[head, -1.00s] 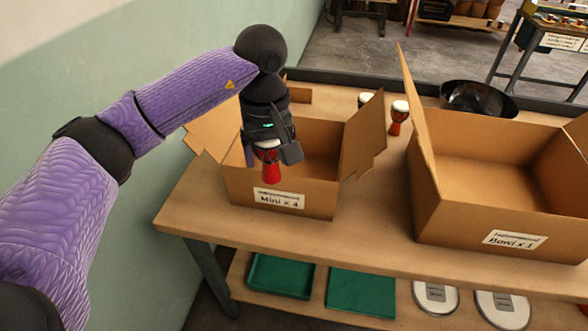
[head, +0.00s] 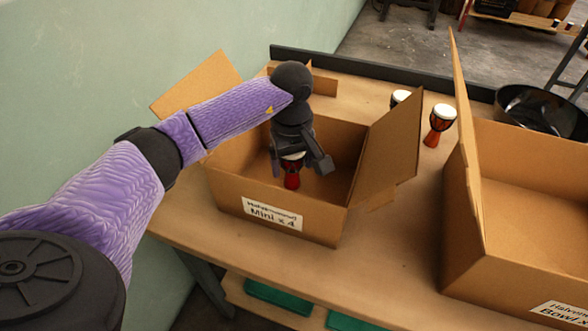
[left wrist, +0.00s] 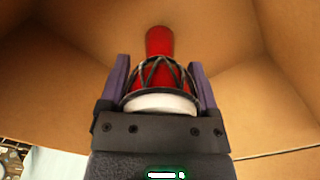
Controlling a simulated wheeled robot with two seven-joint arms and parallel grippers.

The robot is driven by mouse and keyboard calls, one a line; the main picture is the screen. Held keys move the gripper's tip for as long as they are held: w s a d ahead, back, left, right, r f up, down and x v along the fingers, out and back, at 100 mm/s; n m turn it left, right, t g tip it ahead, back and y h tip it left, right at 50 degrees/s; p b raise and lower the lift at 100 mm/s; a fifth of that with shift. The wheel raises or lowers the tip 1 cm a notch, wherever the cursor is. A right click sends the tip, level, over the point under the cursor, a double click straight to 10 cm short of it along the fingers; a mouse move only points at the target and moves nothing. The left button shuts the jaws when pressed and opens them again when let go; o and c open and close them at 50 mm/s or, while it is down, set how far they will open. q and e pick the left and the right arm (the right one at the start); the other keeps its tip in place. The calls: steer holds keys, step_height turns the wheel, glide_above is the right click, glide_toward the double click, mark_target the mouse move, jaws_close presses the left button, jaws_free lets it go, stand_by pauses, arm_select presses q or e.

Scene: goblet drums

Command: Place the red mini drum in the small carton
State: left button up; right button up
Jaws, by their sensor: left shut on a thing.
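The red mini drum (head: 291,178) has a white head and black cords; it also shows in the left wrist view (left wrist: 160,75). My left gripper (head: 297,163) is shut on it around its upper part, with one finger on each side. The drum hangs white head up, inside the opening of the small carton (head: 230,196), which is labelled "Mini x 4". In the left wrist view my left gripper (left wrist: 160,90) has carton walls all around. Whether the drum's foot touches the carton floor I cannot tell. My right gripper is not in view.
Two more red drums (head: 440,125) (head: 399,98) stand on the table (head: 400,235) behind the small carton's raised right flap (head: 388,150). A larger carton (head: 530,210) stands at the right. A black bowl (head: 545,112) is behind it.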

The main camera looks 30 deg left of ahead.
arm_select(q)
steer(key=shift+f, duration=0.7)
steer(key=shift+r, duration=0.15)
steer(key=o, duration=1.1)
